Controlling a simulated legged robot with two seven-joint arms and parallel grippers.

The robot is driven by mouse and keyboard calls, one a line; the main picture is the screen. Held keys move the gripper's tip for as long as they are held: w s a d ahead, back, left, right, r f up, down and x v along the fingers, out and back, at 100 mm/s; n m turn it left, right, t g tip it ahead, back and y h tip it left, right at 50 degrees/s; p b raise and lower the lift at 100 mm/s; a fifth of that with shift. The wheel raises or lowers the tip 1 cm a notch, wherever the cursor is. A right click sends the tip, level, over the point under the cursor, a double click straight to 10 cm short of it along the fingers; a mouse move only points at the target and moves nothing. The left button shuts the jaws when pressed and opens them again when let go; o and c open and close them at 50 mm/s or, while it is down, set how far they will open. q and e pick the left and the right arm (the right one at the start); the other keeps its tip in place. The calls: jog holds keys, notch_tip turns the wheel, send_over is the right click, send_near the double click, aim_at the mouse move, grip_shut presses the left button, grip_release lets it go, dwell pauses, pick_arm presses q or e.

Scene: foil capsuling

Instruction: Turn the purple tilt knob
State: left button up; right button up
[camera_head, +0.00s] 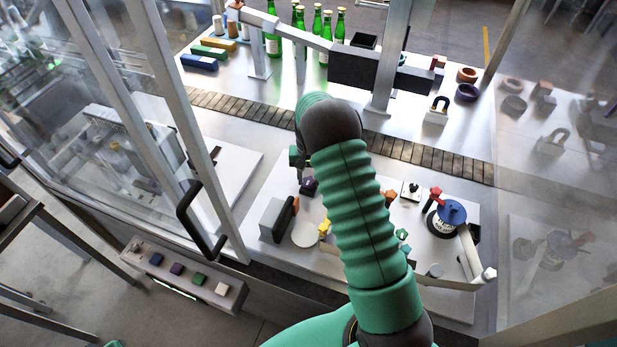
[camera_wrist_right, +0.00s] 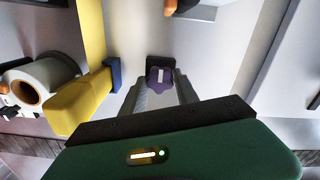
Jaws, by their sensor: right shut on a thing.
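The purple tilt knob (camera_wrist_right: 159,78) shows in the right wrist view as a lobed purple piece with a pale bar mark, in front of a dark block. My right gripper (camera_wrist_right: 161,88) has one finger on each side of it and is shut on it. In the head view the purple knob (camera_head: 309,186) is a small dark purple piece on the pale work plate (camera_head: 345,262). My right gripper (camera_head: 301,176) is mostly hidden there behind my green arm. My left gripper is not in view.
A yellow part (camera_wrist_right: 85,100) and a grey ring-shaped part (camera_wrist_right: 40,82) lie left of my gripper. A blue-topped reel (camera_head: 451,213) stands at the right of the plate. A slatted conveyor (camera_head: 420,153) and green bottles (camera_head: 317,20) lie behind. A glass door (camera_head: 120,100) stands at left.

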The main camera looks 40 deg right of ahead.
jog(key=shift+n, duration=0.4)
grip_shut()
jog(key=shift+n+b, duration=0.55)
jog(key=shift+n, duration=0.35)
jog(key=n, duration=0.2)
jog(key=shift+w+d+n+b, duration=0.1)
jog(key=shift+n+b, duration=0.2)
jog(key=shift+b, duration=0.1)
jog(key=n, duration=0.3)
jog(key=shift+r+n, duration=0.1)
jog(key=shift+n, duration=0.2)
jog(key=shift+n+b, duration=0.3)
jog(key=shift+n, duration=1.2)
jog(key=o, duration=1)
grip_release()
jog(key=shift+o, duration=1.2)
